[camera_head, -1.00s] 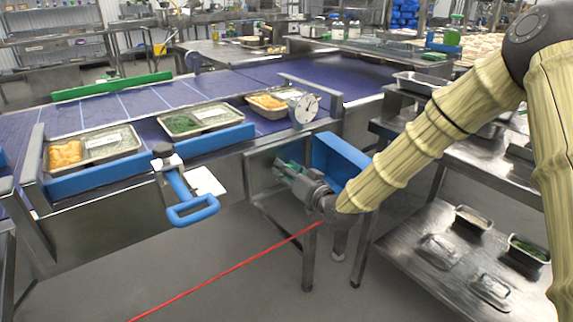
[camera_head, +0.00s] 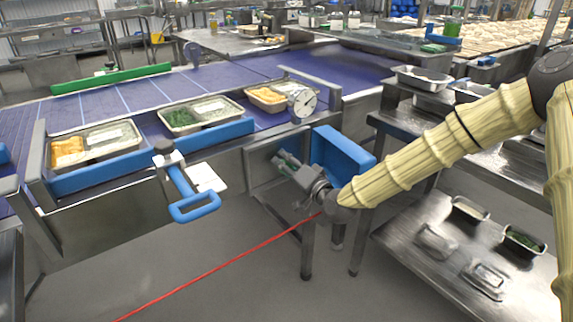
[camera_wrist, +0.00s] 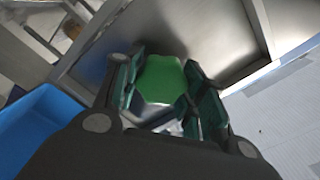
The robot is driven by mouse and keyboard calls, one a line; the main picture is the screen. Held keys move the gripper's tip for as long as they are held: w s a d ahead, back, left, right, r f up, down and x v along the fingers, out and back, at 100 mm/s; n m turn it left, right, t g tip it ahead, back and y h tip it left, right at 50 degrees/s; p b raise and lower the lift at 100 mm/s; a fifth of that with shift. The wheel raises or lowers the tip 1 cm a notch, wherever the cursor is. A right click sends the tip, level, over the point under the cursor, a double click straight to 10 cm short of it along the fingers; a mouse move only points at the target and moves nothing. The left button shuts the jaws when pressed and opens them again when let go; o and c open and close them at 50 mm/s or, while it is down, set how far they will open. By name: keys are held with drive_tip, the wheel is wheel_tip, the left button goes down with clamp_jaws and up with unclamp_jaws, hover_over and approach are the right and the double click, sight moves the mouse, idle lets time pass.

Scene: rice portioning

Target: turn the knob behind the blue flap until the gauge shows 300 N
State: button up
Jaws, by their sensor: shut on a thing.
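The blue flap (camera_head: 343,153) stands open under the conveyor's right end, beside my gripper. My gripper (camera_head: 284,163) reaches in at the conveyor's side below the gauge. In the wrist view its fingers are shut on a green knob (camera_wrist: 161,80), one finger on each side. The knob lies in front of a bare metal panel; in the head view I cannot make it out behind the fingers. The round white gauge (camera_head: 302,103) is on the conveyor's near edge, above the gripper. Its dial faces the head camera, but its numbers are too small to read.
Filled trays (camera_head: 192,114) sit on the purple conveyor belt (camera_head: 145,97). A blue handle (camera_head: 194,207) sticks out to the left of my gripper. A red line (camera_head: 220,267) crosses the floor. Steel shelves (camera_head: 420,235) with containers stand at right.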

idle(0.3)
drive_tip(key=o, duration=1)
drive_tip(key=shift+o, duration=0.2)
drive_tip(key=shift+s, duration=0.1)
drive_tip(key=v, duration=1.2)
